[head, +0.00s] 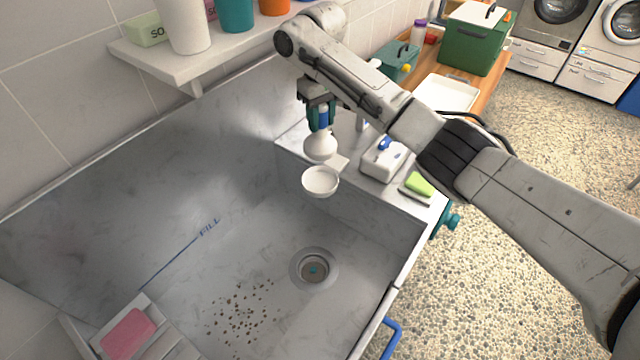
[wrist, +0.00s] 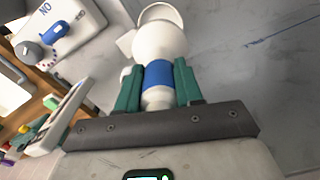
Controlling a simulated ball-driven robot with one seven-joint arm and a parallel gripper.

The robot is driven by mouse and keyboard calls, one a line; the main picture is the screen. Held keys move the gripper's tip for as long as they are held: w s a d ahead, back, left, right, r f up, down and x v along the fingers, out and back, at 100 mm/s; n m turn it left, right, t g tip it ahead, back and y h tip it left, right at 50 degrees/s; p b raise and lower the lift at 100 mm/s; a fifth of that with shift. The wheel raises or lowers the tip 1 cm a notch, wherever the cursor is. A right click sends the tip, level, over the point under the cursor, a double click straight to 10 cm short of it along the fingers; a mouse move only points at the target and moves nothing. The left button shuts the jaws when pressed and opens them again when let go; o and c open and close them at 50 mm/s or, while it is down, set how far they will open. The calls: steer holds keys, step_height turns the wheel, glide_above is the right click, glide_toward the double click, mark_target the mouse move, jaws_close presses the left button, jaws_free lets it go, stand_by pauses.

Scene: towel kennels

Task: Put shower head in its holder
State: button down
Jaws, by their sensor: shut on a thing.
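The shower head (head: 320,146) is white and rounded with a blue band at its neck. My gripper (head: 320,116) is shut on the blue band and holds it head-down above the basin. In the wrist view the shower head (wrist: 160,42) sits between the green fingers of my gripper (wrist: 159,88). A white round cup, which looks like the holder (head: 320,182), is at the inner edge of the basin's ledge, just below the head. Its rim also shows in the wrist view (wrist: 163,12), partly hidden behind the head. I cannot tell whether they touch.
The metal basin (head: 100,235) has a drain (head: 314,268) and dark specks on its floor. A white box with a blue top (head: 384,158) and a green sponge (head: 419,184) stand on the ledge to the right. A shelf (head: 200,62) with cups is above left.

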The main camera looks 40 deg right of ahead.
mark_target(321, 140)
stand_by(0.3)
steer(key=shift+f+b, duration=0.5)
steer(key=shift+f, duration=1.45)
steer(key=shift+f+b, duration=0.7)
steer(key=shift+f, duration=0.8)
steer(key=shift+f+b, duration=0.4)
steer(key=shift+f, duration=0.6)
steer(key=shift+f+b, duration=0.4)
steer(key=shift+f, duration=0.6)
steer(key=shift+f, duration=0.15)
